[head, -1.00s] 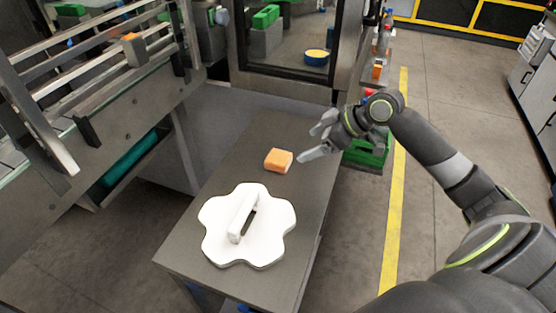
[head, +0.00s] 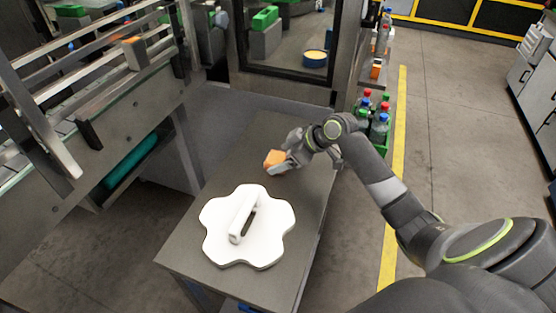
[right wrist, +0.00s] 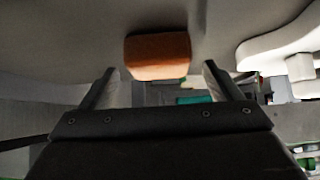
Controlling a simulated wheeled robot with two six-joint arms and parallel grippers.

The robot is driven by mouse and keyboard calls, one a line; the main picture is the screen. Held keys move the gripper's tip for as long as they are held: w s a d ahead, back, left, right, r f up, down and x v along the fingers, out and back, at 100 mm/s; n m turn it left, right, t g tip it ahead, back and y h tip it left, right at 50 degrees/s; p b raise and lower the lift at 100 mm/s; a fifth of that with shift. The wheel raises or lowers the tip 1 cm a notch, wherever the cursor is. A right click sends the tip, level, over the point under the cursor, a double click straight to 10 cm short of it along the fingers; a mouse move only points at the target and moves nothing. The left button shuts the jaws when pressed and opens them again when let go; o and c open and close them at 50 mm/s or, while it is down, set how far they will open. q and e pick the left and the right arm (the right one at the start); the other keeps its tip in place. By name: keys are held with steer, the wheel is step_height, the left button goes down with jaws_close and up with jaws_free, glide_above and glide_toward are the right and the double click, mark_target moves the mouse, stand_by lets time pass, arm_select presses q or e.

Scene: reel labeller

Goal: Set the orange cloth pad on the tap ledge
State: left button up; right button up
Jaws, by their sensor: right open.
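The orange cloth pad (head: 275,158) lies on the grey table (head: 262,130), behind the white lobed plate. My right gripper (head: 280,160) is at the pad, with its fingers open and one finger in front of the pad in the head view. In the right wrist view the pad (right wrist: 158,56) sits ahead between the two open fingertips (right wrist: 160,85), and I cannot tell whether they touch it. My left gripper is not in view. I cannot make out for certain which surface is the tap ledge.
A white lobed plate with a raised handle (head: 247,226) covers the near part of the table. A conveyor with metal rails (head: 100,110) stands at the left. A green crate of bottles (head: 376,125) stands to the right, beyond the table edge.

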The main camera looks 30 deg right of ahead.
mark_target(278, 158)
steer(key=shift+x, duration=1.15)
steer(key=c, duration=1.2)
steer(key=shift+o, duration=0.2)
step_height(278, 158, up, 10)
steer(key=shift+b, duration=0.45)
